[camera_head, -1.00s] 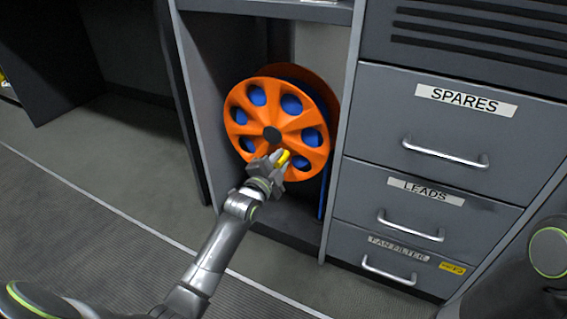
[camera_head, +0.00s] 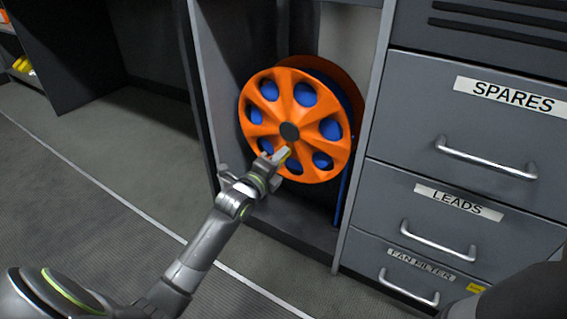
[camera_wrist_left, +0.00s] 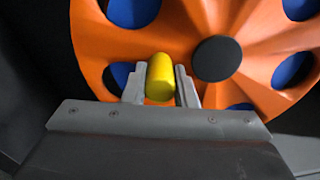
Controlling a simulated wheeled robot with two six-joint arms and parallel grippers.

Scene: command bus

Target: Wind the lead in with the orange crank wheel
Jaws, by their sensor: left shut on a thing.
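The orange crank wheel (camera_head: 262,117) stands upright in an open bay of the grey cabinet, with a black hub at its centre and blue showing through its holes. A yellow handle (camera_wrist_left: 160,78) sticks out from its face, low and left of the hub in the wrist view. My left gripper (camera_head: 279,160) is shut on the yellow handle, with a finger on each side of it in the wrist view. The blue lead (camera_head: 341,196) hangs down at the right behind the wheel. My right gripper is not in view.
Drawers marked SPARES (camera_head: 455,130), LEADS and FAN FILTER, with bar handles, stand right of the bay. The bay's left wall (camera_head: 215,90) is close to the wheel. The floor (camera_head: 110,160) at the left is clear.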

